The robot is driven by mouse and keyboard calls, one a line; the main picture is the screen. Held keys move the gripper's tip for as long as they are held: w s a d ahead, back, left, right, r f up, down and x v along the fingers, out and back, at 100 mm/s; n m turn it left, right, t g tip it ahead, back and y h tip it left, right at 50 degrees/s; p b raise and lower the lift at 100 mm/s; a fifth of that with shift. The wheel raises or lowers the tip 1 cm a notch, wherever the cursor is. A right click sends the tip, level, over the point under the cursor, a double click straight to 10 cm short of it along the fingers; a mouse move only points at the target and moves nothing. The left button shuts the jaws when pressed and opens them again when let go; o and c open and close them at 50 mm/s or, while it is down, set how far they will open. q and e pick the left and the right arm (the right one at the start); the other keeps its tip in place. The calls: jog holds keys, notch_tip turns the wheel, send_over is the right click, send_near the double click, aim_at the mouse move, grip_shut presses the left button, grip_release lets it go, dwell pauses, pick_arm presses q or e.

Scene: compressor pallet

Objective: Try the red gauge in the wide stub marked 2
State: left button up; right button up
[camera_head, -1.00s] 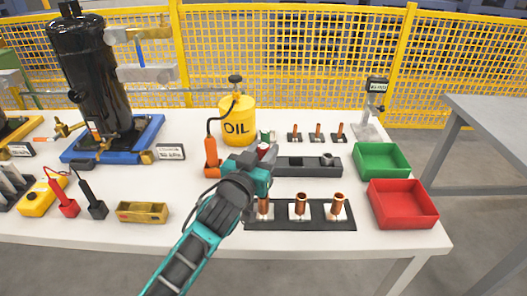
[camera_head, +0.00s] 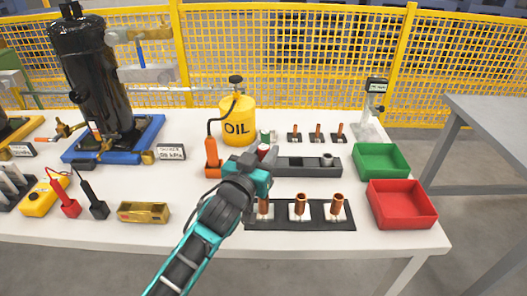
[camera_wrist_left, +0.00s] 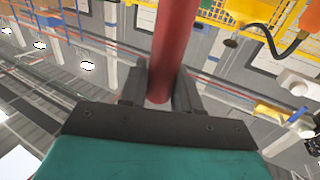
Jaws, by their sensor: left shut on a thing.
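The red gauge shows as a red cylinder (camera_wrist_left: 175,45) between my left fingers in the left wrist view. My left gripper (camera_head: 269,154) is shut on it. In the head view only a small red part of the gauge (camera_head: 263,149) shows beside the fingers, over the area of the dark grey rack. Three wide copper stubs stand upright in a black strip at the front: a left one (camera_head: 264,208), partly covered by my arm, a middle one (camera_head: 301,202) and a right one (camera_head: 338,203). Their marks are too small to read. The gripper is behind and left of the middle stub.
The grey rack (camera_head: 310,167) lies behind the wide stubs. Several thin stubs (camera_head: 317,132) stand further back. A green tray (camera_head: 382,174) and a red tray (camera_head: 376,217) are at right. The yellow oil can (camera_head: 238,127) and orange pump handle (camera_head: 212,157) stand close left.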

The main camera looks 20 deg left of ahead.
pick_arm(q)
jog(key=shift+f, duration=0.2)
jog(key=shift+f+b, duration=0.35)
jog(key=shift+f, duration=0.3)
dwell(1.1)
jog(key=shift+r, duration=0.1)
jog(key=shift+r+p, duration=1.7)
